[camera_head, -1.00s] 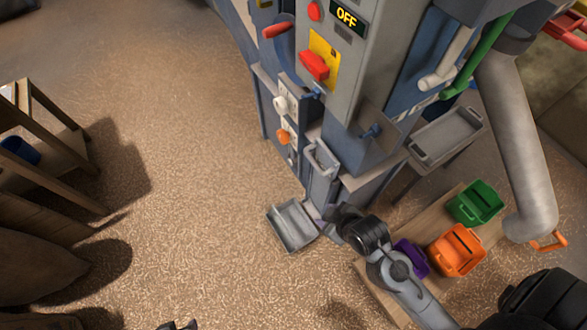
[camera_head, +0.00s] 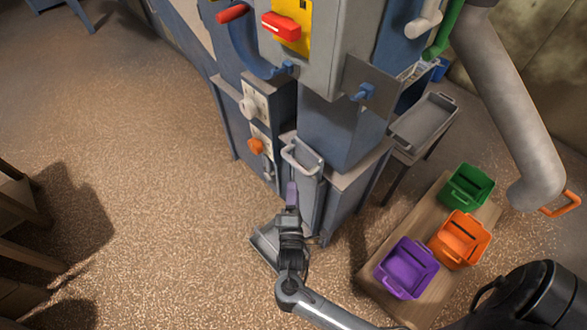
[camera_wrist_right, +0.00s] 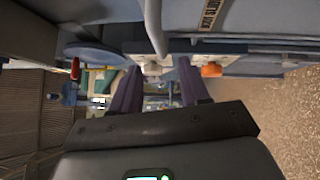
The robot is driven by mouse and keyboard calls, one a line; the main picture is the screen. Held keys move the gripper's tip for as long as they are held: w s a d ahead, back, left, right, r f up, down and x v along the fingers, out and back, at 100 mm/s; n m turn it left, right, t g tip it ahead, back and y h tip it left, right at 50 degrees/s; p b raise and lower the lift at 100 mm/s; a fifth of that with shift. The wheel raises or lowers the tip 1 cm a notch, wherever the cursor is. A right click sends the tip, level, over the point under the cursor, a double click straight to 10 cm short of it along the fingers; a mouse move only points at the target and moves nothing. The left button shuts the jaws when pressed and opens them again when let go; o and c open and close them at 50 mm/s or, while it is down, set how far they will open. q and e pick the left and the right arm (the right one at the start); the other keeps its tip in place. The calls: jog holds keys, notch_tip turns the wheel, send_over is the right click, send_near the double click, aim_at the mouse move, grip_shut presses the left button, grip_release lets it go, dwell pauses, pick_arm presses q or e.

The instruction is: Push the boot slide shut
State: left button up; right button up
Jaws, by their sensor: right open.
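The boot slide appears to be the grey upright plate (camera_head: 308,187) with a pale loop handle (camera_head: 301,158) at the foot of the blue machine. My right gripper (camera_head: 291,192) has purple fingers and is just below that handle, in front of the plate. In the right wrist view its two fingers (camera_wrist_right: 158,88) are apart with nothing between them. A grey bar (camera_wrist_right: 154,25), likely the handle, shows just beyond the fingertips there. I cannot tell whether they touch it. How far the slide stands open is unclear. My left gripper is out of view.
A grey metal tray (camera_head: 265,247) lies on the floor, partly behind my right gripper. An orange knob (camera_head: 255,146) and a white knob (camera_head: 248,107) sit left of the slide. Green, orange and purple bins (camera_head: 404,268) stand on a board at right.

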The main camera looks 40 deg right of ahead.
aim_at(294, 161)
jog(key=shift+b+x, duration=1.85)
jog(key=shift+x, duration=3.45)
grip_shut()
